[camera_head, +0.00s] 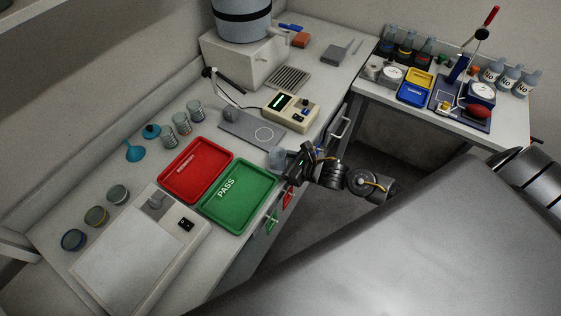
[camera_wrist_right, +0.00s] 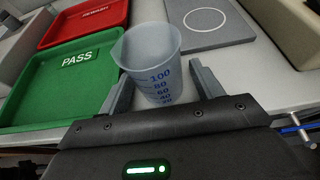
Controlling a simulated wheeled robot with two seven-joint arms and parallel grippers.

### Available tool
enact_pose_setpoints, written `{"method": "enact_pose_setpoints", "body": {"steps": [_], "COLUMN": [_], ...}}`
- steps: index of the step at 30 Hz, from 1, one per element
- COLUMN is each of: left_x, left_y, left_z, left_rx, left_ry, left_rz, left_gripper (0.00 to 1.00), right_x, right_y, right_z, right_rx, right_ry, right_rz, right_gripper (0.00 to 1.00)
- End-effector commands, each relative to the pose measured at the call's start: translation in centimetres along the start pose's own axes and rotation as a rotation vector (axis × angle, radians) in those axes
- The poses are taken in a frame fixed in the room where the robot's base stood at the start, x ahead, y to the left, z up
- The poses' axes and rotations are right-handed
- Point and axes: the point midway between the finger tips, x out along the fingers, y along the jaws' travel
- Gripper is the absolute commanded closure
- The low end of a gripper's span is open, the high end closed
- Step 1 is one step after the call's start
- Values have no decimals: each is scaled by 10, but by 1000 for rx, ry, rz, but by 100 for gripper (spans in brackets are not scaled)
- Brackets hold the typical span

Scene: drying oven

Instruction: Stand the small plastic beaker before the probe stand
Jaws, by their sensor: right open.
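The small plastic beaker (camera_wrist_right: 150,55) is translucent with blue graduation marks and stands upright on the bench; it also shows in the head view (camera_head: 277,156). My right gripper (camera_wrist_right: 160,88) is open, with one finger on each side of the beaker; I cannot tell whether either finger touches it. The right gripper also shows in the head view (camera_head: 285,158) at the bench's front edge. The probe stand (camera_head: 231,110), with a dark jointed arm, rises from a grey plate (camera_head: 237,125) bearing a white ring. The ring (camera_wrist_right: 204,19) shows empty. My left gripper is out of view.
A green PASS tray (camera_head: 238,213) and a red tray (camera_head: 196,169) lie left of the beaker. A meter (camera_head: 291,112) stands right of the plate. Glass beakers (camera_head: 182,123) and a blue funnel (camera_head: 135,152) stand behind the trays. Bare bench lies between beaker and plate.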

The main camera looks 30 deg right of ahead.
Motion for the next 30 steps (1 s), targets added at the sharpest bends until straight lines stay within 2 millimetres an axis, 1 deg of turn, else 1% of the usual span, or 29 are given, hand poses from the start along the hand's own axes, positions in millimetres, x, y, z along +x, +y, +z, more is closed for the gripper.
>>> {"method": "enact_pose_setpoints", "body": {"steps": [5, 7, 11, 18, 21, 25, 30], "left_x": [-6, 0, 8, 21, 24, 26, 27], "left_y": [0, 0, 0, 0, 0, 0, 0], "left_z": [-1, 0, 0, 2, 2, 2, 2], "left_rx": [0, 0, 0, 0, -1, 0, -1], "left_ry": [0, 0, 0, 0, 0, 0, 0], "left_rz": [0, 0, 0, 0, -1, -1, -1], "left_gripper": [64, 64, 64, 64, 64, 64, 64], "right_x": [-2, -9, -34, -86, -102, -115, -121], "right_y": [0, 0, 0, 0, 0, 0, 0], "right_z": [5, 0, -1, -2, 0, 1, 3], "right_rx": [0, -1, -3, -2, 0, 0, 1], "right_ry": [0, 2, 3, 4, 3, 2, 0], "right_rz": [0, 0, 2, 2, 1, 0, 0], "right_gripper": [34, 34, 34, 34, 34, 34, 34]}}
